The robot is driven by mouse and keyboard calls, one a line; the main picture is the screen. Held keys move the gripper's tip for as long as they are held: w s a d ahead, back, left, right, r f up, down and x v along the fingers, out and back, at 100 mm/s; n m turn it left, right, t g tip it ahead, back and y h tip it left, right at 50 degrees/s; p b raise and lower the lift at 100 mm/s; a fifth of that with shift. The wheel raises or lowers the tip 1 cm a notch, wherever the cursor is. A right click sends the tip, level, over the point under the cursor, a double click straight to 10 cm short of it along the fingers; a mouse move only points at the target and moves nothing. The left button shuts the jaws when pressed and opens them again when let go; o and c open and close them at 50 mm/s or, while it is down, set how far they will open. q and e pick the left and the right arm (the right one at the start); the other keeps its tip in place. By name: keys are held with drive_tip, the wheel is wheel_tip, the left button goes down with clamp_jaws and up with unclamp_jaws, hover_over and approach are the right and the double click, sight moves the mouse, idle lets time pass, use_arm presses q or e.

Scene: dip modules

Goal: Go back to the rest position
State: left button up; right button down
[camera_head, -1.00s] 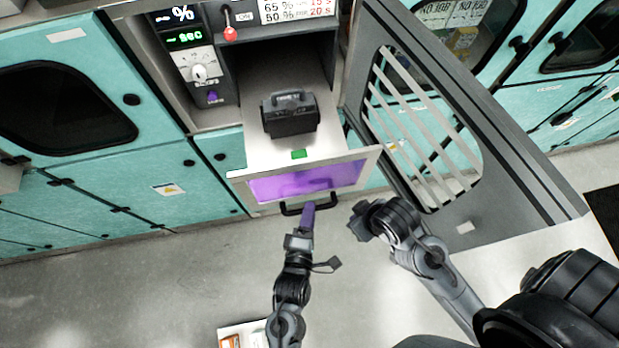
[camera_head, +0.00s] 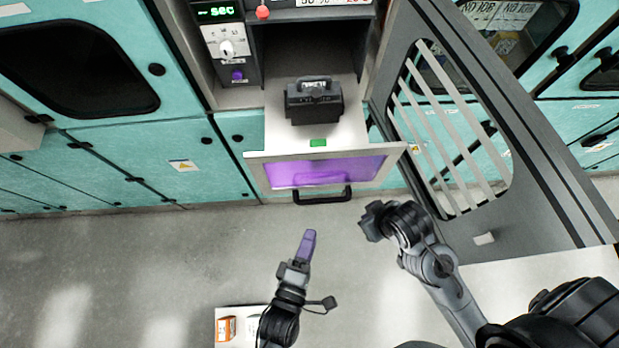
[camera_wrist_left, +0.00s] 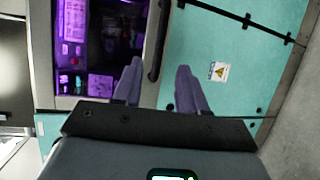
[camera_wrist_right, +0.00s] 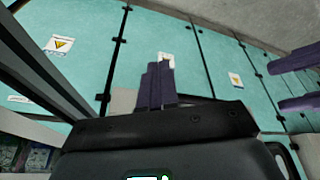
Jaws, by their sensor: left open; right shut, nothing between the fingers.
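My left gripper (camera_head: 308,240) has purple fingers and hangs over the floor in front of the open drawer (camera_head: 324,172), apart from its black handle (camera_head: 322,196). In the left wrist view its fingers (camera_wrist_left: 158,82) stand apart with nothing between them. My right gripper (camera_head: 372,222) is right of it in the head view, mostly dark, its fingers hard to make out there. In the right wrist view its fingers (camera_wrist_right: 158,84) are together and hold nothing. The left gripper's spread fingers also show at the right edge of that view (camera_wrist_right: 298,86).
A black case-like module (camera_head: 314,104) sits on the pulled-out drawer. The open grey slatted door (camera_head: 545,190) stands close to the right of my right arm. Teal cabinets (camera_head: 150,155) line the back. A white box (camera_head: 225,318) with orange lies low. Open floor (camera_head: 130,260) extends left.

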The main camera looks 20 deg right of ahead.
use_arm(q)
drive_tip(key=shift+r, duration=0.1)
drive_tip(key=w+a+r+m+y+p, duration=0.2)
drive_tip(key=w+a+r+y+p, duration=0.15)
drive_tip(key=a, duration=0.55)
drive_tip(key=w+a+r+m+y+p, duration=0.1)
drive_tip(key=w+a+r+y+p, duration=0.25)
drive_tip(key=a, duration=0.55)
drive_tip(key=s+a+f+m+g+y+b, duration=0.1)
drive_tip(key=s+a+m+g+y, duration=0.2)
drive_tip(key=s+a+m+g, duration=0.4)
drive_tip(key=shift+s+a+f+m+g+y+b, duration=0.3)
drive_tip(key=shift+a+m+g, duration=0.3)
drive_tip(key=shift+a+m, duration=0.6)
